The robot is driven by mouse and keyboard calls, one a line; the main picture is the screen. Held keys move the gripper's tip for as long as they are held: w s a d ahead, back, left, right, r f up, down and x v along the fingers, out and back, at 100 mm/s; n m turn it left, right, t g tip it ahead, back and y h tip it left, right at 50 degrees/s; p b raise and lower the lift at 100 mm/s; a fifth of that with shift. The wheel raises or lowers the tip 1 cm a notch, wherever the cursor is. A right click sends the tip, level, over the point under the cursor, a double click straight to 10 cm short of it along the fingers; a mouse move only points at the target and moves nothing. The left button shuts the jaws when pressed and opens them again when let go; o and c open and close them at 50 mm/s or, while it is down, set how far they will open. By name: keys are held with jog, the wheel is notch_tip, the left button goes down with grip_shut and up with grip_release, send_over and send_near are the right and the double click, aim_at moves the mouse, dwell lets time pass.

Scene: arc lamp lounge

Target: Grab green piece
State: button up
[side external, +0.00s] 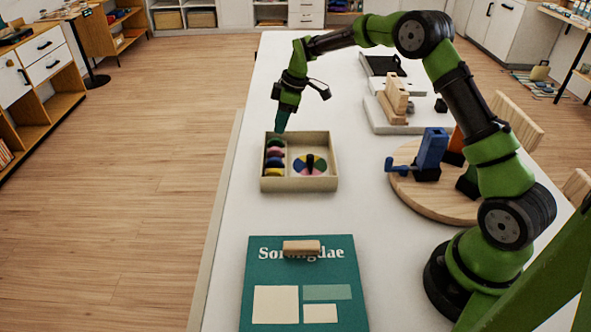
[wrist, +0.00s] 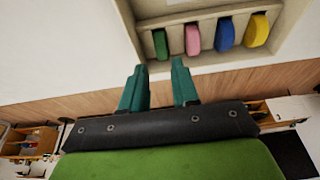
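The green piece (side external: 276,142) is at the far end of a row of coloured pieces in the left compartment of a cream box (side external: 315,184). In the wrist view the green piece (wrist: 160,44) stands leftmost in the row, just beyond my fingertips. My gripper (wrist: 159,73) has its two teal fingers apart, with nothing between them. In the side view my gripper (side external: 280,128) points down above the box's far left corner, apart from the green piece.
Pink (wrist: 192,39), blue (wrist: 225,34) and yellow (wrist: 256,30) pieces share the compartment. The right compartment holds a multicoloured disc (side external: 298,165) with a dark upright part. A teal board (side external: 262,262) lies nearer the camera; a round wooden board (side external: 412,205) lies right.

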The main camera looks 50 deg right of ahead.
aim_at(276, 139)
jog(key=x, duration=0.5)
jog(key=shift+s+a, duration=0.1)
jog(key=shift+s, duration=0.05)
jog(key=shift+c, duration=0.4)
grip_shut()
